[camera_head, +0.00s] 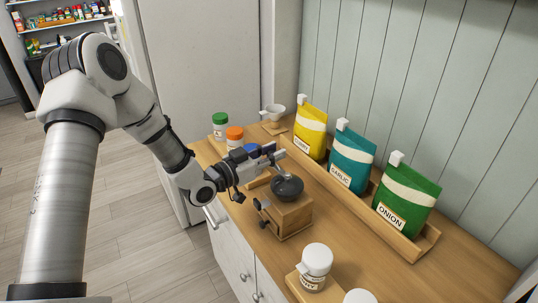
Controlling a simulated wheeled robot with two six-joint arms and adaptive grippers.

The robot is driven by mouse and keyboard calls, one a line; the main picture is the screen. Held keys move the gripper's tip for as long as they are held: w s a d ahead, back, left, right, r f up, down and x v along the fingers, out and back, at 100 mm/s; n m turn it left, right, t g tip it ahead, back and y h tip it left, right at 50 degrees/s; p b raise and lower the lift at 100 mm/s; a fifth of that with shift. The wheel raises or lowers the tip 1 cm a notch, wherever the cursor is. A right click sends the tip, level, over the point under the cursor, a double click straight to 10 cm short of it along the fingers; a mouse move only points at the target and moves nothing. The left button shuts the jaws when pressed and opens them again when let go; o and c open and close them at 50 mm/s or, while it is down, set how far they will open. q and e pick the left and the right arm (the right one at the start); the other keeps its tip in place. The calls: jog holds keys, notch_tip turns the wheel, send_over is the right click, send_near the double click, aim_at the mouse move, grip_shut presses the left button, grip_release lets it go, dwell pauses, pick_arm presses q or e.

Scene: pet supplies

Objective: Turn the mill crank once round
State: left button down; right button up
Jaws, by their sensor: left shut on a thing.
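The mill (294,219) is a wooden box with a dark round bowl (288,189) on top, standing on the wooden counter. A small metal piece of the mill crank (284,176) shows just above the bowl. My left gripper (279,160) reaches in from the left, over the back of the bowl. Its fingers are shut at the crank's upper end, and they hide most of the crank and its knob. My right gripper is out of view.
Yellow, teal and green pouches (408,197) stand in a wooden rack (425,244) along the wall. Jars with green (220,119) and orange (235,132) lids stand behind my left arm. A white-lidded jar (317,261) is in front. A small white cup (273,112) stands at the back.

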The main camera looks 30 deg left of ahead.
pick_arm(q)
jog(key=m+g+h, duration=0.1)
jog(key=h, duration=0.1)
jog(key=w+m+g+h, duration=0.1)
jog(key=shift+w+d+f+m+h+b, duration=0.15)
jog(key=shift+w+d+m+h+b, duration=0.05)
jog(key=shift+d+m+h+b, duration=0.2)
jog(key=m+g+h, duration=0.1)
jog(key=m+g, duration=0.1)
jog(key=w+d+m+g+h+b, duration=0.1)
jog(key=m+g+h, duration=0.1)
jog(key=g, duration=0.1)
jog(key=d+m+g+h, duration=0.1)
jog(key=m+g+h, duration=0.1)
jog(key=g, duration=0.1)
jog(key=shift+w+d+f+b, duration=0.1)
jog(key=shift+w+d+b, duration=0.15)
jog(key=shift+w+b, duration=0.15)
jog(key=shift+w+d+m+g+h+b, duration=0.1)
jog(key=shift+d+m+g+h+b, duration=0.15)
jog(key=shift+m+g, duration=0.4)
jog(key=shift+d+m+g+h+b, duration=0.15)
jog(key=shift+d+m+g+h, duration=0.2)
jog(key=shift+g, duration=0.5)
jog(key=c, duration=0.9)
grip_release()
jog(key=shift+o, duration=0.2)
jog(key=shift+r, duration=0.2)
